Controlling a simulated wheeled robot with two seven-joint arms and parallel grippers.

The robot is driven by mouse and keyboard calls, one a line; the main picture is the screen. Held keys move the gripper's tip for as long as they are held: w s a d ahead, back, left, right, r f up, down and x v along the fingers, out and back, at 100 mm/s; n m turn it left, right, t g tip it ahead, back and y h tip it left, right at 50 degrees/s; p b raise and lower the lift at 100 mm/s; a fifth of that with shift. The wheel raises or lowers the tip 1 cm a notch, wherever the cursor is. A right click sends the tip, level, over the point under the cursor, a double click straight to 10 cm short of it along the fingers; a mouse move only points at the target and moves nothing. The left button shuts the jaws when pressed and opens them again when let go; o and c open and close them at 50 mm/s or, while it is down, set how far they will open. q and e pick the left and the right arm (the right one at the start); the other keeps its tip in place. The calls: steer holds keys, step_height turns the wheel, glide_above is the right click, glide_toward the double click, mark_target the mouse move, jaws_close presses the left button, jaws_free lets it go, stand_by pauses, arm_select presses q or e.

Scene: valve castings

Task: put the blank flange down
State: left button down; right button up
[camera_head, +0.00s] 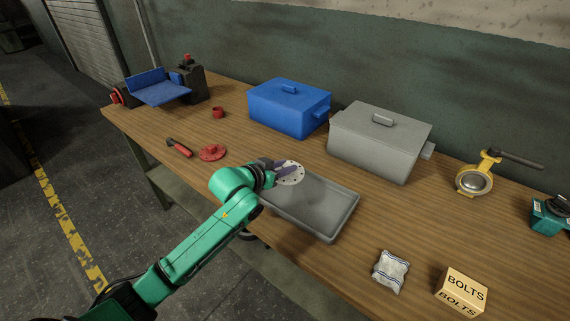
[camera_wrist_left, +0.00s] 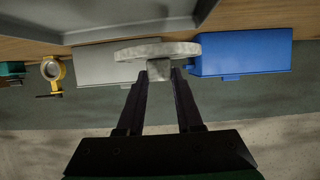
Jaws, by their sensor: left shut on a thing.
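The blank flange is a pale grey disc (camera_head: 290,173) with small dark holes around its rim, in the head view. My left gripper (camera_head: 281,170) is shut on it and holds it over the left end of a grey tray (camera_head: 335,212). In the left wrist view the flange (camera_wrist_left: 158,50) shows edge-on, with a stub between the fingertips of my left gripper (camera_wrist_left: 160,84). The gap between flange and tray cannot be judged exactly. My right gripper is not in view.
A blue lidded box (camera_head: 287,110) and a grey lidded box (camera_head: 380,140) stand behind the tray. A red flange (camera_head: 213,152) and red-handled tool (camera_head: 180,148) lie left. A yellow valve (camera_head: 474,181), a white packet (camera_head: 390,271) and a bolts box (camera_head: 461,291) are right.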

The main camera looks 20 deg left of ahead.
arm_select(q)
steer(key=b, duration=0.3)
glide_above(285, 192)
step_height(285, 192, down, 5)
steer(key=shift+w+r, duration=0.1)
steer(key=shift+f, duration=0.6)
steer(key=shift+f, duration=0.2)
steer(key=shift+c, duration=2.4)
jaws_free()
steer(key=shift+f, duration=0.25)
steer(key=b+v, duration=0.1)
steer(key=v, duration=1.3)
steer(key=shift+s, duration=0.25)
steer(key=shift+s+a+r, duration=0.1)
steer(key=shift+s+r, duration=0.05)
steer(key=shift+r, duration=0.05)
